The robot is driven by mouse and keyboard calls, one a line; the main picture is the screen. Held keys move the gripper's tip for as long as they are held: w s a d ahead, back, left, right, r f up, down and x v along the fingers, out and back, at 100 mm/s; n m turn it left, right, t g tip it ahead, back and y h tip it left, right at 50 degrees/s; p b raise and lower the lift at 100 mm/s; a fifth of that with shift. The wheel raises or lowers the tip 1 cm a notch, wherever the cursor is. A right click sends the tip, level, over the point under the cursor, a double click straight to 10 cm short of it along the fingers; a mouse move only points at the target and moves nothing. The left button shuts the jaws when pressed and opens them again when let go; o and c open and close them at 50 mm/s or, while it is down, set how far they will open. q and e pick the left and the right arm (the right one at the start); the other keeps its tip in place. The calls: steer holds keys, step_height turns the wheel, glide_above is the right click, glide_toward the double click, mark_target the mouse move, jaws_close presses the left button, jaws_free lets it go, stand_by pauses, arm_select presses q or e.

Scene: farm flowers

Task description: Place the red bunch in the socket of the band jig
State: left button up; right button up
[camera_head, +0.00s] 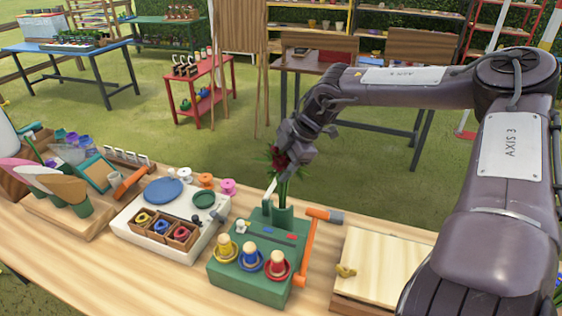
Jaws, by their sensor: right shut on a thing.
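The red bunch (278,158) has dark red flower heads, green leaves and green stems pointing down. It is upright above the back of the green band jig (247,281). My right gripper (290,158) is shut on the bunch near its flower heads and partly hides it. The jig's socket (283,213) is a short green cup on its back edge. The stems reach down to the cup's mouth; I cannot tell how far inside they are. My left gripper is not in view.
The jig carries yellow, blue and red ringed pegs in front and an orange-handled lever (307,250) on its right. A white station (160,249) with spools stands left, a pale wooden board (385,262) right. Wrapped cones (65,190) are far left.

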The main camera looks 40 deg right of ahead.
steer(key=shift+f, duration=0.1)
steer(key=o, duration=1.3)
steer(key=shift+r, duration=0.3)
steer(key=shift+s+d+r, duration=0.1)
steer(key=shift+r, duration=0.1)
steer(key=b+v, duration=0.1)
steer(key=v, duration=1)
steer(key=shift+r+b, duration=0.15)
steer(key=shift+b, duration=0.15)
steer(key=shift+s, duration=0.1)
